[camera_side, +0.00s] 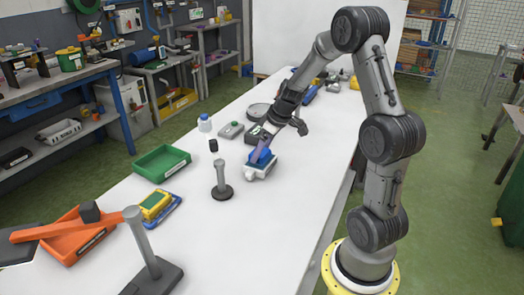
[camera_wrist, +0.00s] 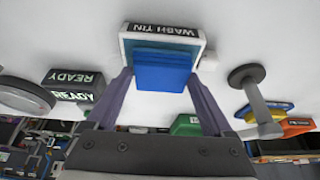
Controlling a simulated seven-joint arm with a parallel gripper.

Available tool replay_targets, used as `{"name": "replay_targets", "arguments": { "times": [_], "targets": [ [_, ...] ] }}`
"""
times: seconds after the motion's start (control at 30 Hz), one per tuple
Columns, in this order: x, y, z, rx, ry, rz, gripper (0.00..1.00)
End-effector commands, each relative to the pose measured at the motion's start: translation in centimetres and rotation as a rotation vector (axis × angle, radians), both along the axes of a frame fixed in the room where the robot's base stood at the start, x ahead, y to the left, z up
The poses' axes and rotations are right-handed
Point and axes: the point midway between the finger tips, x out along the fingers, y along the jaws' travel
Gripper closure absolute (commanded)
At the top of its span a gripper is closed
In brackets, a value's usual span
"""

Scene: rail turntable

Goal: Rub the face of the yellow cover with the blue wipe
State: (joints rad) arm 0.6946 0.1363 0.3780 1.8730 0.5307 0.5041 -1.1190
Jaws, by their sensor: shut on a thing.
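The blue wipe (camera_side: 262,159) is a thick block at the white wash tin (camera_side: 252,174). My gripper (camera_side: 257,150) points down over the tin and is shut on the wipe. In the wrist view, the purple fingers of my gripper (camera_wrist: 160,77) hold the wipe (camera_wrist: 162,72) from both sides. The labelled wash tin (camera_wrist: 205,45) is around or just beyond it; I cannot tell whether they touch. The yellow cover (camera_side: 155,203) lies on a blue base to the left of the tin. It shows partly behind a post in the wrist view (camera_wrist: 283,105).
A grey post (camera_side: 220,178) on a round foot stands between tin and cover. A green tray (camera_side: 163,163) and an orange tray (camera_side: 72,232) lie left. An orange bar (camera_side: 80,228) on a stand is at the front. A bottle (camera_side: 205,124) stands behind.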

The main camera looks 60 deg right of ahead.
Motion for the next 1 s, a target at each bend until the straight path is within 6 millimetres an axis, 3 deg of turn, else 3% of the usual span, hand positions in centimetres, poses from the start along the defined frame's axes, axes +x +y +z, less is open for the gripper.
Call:
{"name": "replay_targets", "arguments": {
  "times": [0.7,1.0],
  "targets": [
    [0.1,-0.1,5.4,-0.004,-0.004,0.001,0.58],
    [0.0,0.0,6.6,-0.002,-0.002,-0.001,0.58]
  ]
}}
